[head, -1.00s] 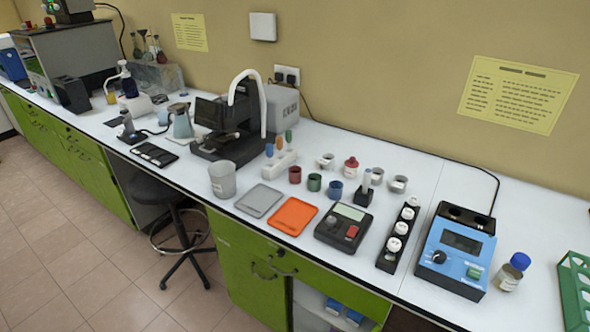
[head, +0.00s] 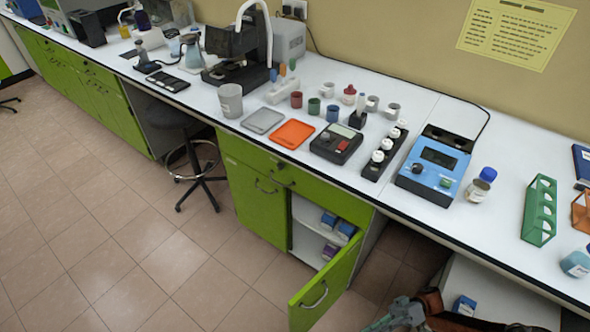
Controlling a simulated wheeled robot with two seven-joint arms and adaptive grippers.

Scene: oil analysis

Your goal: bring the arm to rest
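An arm of mine, which I take to be the right one, shows at the bottom edge, right of centre. Its gripper (head: 398,316) is partly cut off by the frame edge, low in front of the bench near the open green cabinet door (head: 325,285). Its fingers are too unclear to tell whether they are open or shut, and I see nothing held in them. My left gripper is not in view.
The white bench (head: 480,235) carries a blue device (head: 436,163), a bottle with a blue cap (head: 481,184), a green rack (head: 539,210), an orange tray (head: 293,133) and a grey beaker (head: 230,100). A stool (head: 190,165) stands on the tiled floor, otherwise clear at left.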

